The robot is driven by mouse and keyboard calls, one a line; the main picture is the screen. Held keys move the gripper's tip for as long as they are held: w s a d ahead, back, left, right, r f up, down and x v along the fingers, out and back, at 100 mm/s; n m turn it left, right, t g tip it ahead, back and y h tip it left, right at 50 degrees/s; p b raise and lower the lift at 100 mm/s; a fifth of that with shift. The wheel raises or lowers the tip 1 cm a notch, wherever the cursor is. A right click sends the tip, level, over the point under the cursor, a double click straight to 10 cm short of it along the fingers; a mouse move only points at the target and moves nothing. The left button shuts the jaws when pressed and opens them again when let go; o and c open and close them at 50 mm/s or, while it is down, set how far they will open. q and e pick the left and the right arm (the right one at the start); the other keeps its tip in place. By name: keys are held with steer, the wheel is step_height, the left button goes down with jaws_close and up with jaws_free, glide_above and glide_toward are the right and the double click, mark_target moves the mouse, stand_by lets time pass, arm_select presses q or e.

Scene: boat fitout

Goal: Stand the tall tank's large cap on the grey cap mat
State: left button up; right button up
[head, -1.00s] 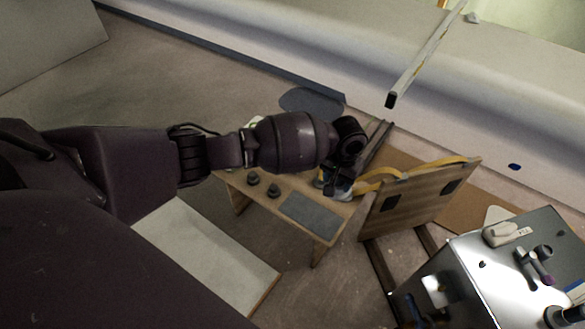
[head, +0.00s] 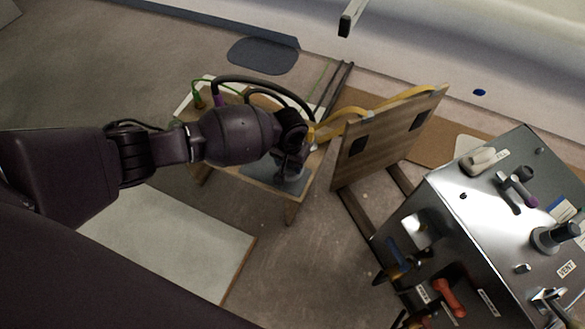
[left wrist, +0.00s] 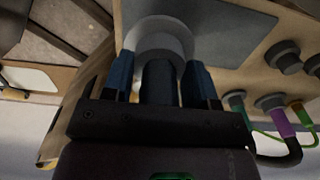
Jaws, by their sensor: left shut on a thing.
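My left gripper (head: 290,165) is over the low wooden bench, above the grey cap mat (head: 251,174). In the left wrist view its blue fingers (left wrist: 158,82) are shut on the dark stem of a large round grey cap (left wrist: 160,30). The cap's wide pale end points away from the gripper, over or beside the grey mat (left wrist: 215,22). I cannot tell whether the cap touches the mat. In the head view the gripper and arm mostly cover the cap and part of the mat. My right gripper is not in view.
Small dark caps (left wrist: 283,56) stand on the bench beside the mat. Purple (head: 218,101) and green fittings with hoses are at the bench's far left. An upright wooden panel (head: 385,140) with yellow straps stands right of the bench. A shiny metal box (head: 480,215) with valves is farther right.

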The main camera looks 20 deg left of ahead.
mark_target(290, 170)
arm_select(q)
step_height(290, 170, down, 5)
steer(key=shift+s+r+b, duration=0.1)
steer(key=shift+r+b, duration=0.05)
steer(key=shift+b, duration=0.8)
steer(key=shift+r, duration=0.15)
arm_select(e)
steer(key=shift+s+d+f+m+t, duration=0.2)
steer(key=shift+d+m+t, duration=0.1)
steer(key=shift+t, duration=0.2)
arm_select(q)
steer(key=shift+f, duration=0.25)
steer(key=o, duration=1)
steer(key=shift+c, duration=0.2)
steer(key=shift+r, duration=0.1)
